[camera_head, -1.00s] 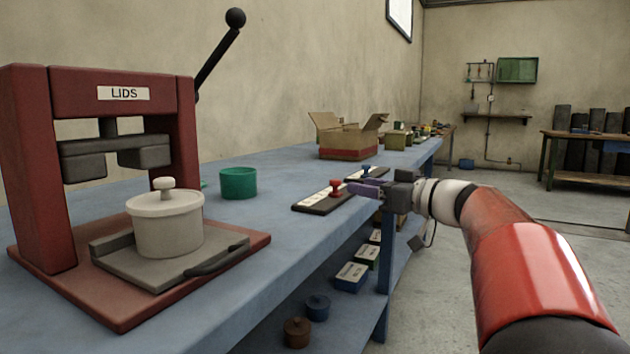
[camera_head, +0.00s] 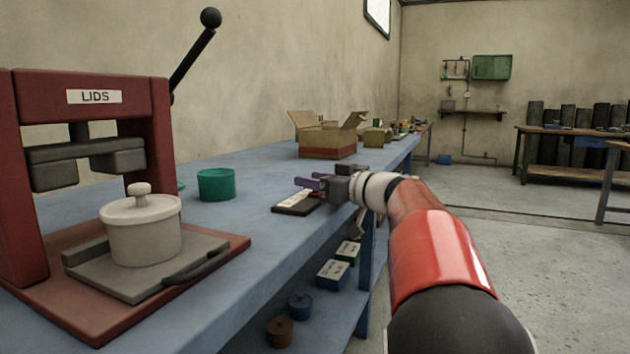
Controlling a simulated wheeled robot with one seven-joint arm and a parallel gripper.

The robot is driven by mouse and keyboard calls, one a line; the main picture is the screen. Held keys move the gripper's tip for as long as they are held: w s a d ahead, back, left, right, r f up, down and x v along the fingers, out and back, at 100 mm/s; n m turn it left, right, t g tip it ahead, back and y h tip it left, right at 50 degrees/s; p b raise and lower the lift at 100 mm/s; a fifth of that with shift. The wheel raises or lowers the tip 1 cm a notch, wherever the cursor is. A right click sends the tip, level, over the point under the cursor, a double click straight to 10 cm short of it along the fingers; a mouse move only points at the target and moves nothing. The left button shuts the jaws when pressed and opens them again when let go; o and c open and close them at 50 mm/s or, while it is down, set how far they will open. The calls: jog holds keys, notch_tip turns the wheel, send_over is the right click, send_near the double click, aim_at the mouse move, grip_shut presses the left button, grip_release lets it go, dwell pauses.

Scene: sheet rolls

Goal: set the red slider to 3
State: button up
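The slider board (camera_head: 290,205) is a dark strip with a pale marked face, lying near the front edge of the blue bench. My gripper (camera_head: 313,181) reaches in from the right over the board's far part, its purple fingers pointing left. The two fingers look apart, with a gap between them. The red slider knob does not show; my gripper and wrist cover that part of the board. I cannot tell whether the knob is between the fingers. The marks on the board are too small to read.
The blue bench (camera_head: 240,226) also holds a red lid press (camera_head: 150,120) with a pale pot (camera_head: 145,238), a green cup (camera_head: 216,184) and an open cardboard box (camera_head: 325,135). Boxes and small pots sit on the shelf below. The floor at right is open.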

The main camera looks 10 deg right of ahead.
grip_shut()
jog(key=shift+w+d+b, duration=0.2)
jog(key=shift+w+d, duration=0.3)
jog(key=shift+w, duration=0.15)
jog(key=shift+w+d+b, duration=0.15)
jog(key=shift+w+d, duration=0.3)
jog(key=shift+w, duration=0.2)
jog(key=shift+o, duration=0.4)
grip_release()
jog(key=shift+s, duration=0.1)
jog(key=v, duration=0.7)
jog(key=shift+s+d+b, duration=0.25)
jog(key=shift+b, duration=0.15)
